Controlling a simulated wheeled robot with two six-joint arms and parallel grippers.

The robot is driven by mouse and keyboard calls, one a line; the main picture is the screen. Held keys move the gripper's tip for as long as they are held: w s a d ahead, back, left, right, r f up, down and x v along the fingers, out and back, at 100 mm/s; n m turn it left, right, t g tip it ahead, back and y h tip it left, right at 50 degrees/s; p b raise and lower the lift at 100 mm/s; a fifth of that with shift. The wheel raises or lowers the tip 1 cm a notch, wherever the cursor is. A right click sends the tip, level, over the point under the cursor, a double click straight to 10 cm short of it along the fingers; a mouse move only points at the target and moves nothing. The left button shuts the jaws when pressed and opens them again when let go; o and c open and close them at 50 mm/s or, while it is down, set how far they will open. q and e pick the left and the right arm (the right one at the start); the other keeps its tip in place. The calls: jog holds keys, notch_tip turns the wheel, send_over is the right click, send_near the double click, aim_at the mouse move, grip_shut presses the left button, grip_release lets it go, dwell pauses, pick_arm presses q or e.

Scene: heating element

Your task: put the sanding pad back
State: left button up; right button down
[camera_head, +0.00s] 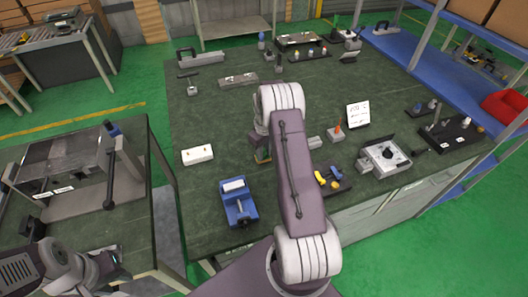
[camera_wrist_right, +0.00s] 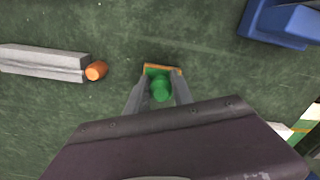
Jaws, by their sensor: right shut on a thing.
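The sanding pad, with a green round knob on an orange-brown base, sits between the fingers of my right gripper (camera_wrist_right: 160,92) in the right wrist view; its base (camera_wrist_right: 150,70) shows just beyond the fingertips. The fingers are shut on the knob. In the head view the pad (camera_head: 262,157) is mostly hidden by my right arm, above the green table's middle. I cannot tell whether it touches the table. My left gripper (camera_head: 108,264) is at the lower left, near the side bench, and its fingers are too unclear to judge.
A blue vise (camera_head: 238,202) stands near the front edge; it also shows in the wrist view (camera_wrist_right: 285,22). A white block (camera_head: 197,154) lies to the left. A grey block (camera_wrist_right: 45,62) with an orange tip is beside the pad. A dark tray (camera_head: 333,181) with yellow and blue pieces is right of my arm.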

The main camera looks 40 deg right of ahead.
jog(key=shift+s+f, duration=0.1)
jog(key=shift+f, duration=0.05)
jog(key=c, duration=1.1)
grip_release()
notch_tip(320, 180, up, 12)
jog(key=r, duration=0.1)
jog(key=s+a, duration=0.3)
jog(key=a, duration=0.4)
jog(key=s+a, duration=0.3)
jog(key=a, duration=0.4)
jog(key=shift+m+t, duration=0.6)
jog(key=s+a, duration=0.2)
jog(key=s, duration=0.2)
jog(key=s+a+f, duration=0.1)
jog(key=s+a, duration=0.2)
jog(key=s, duration=0.1)
jog(key=s+a+f+b, duration=0.1)
jog(key=s+a, duration=0.2)
jog(key=s, duration=0.1)
jog(key=shift+s+f, duration=0.1)
jog(key=shift+s, duration=0.05)
